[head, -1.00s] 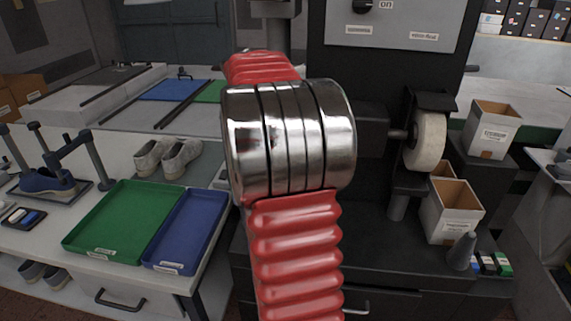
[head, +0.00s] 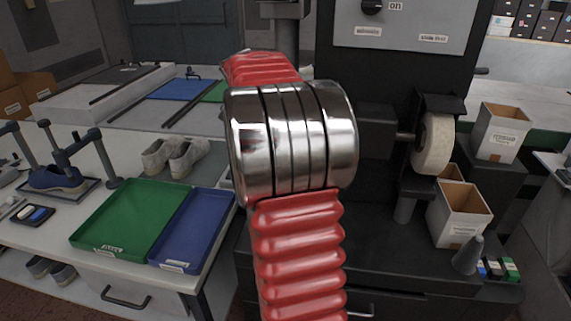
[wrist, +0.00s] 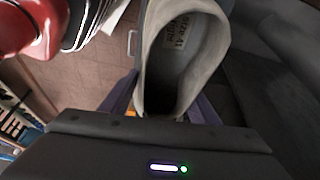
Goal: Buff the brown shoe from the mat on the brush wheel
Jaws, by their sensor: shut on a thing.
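In the wrist view my gripper (wrist: 163,108) is shut on a grey-beige shoe (wrist: 217,45), with a dark finger on each side of it. The shoe's opening faces the camera, and a label inside seems to read size 41, right. Its toe is out of view, and I cannot tell that it is brown. My gripper and this shoe do not show in the head view, where my arm blocks the middle. A cream wheel (head: 436,143) sits on the right side of the dark machine (head: 402,75); its bristles cannot be made out. Two pale shoes (head: 186,160) stand on a grey mat (head: 206,178).
A green tray (head: 125,215) and a blue tray (head: 190,232) lie on the left bench. Open boxes (head: 460,215) and a grey cone (head: 467,256) are below and right of the wheel. The switch panel reads "on" (head: 396,6).

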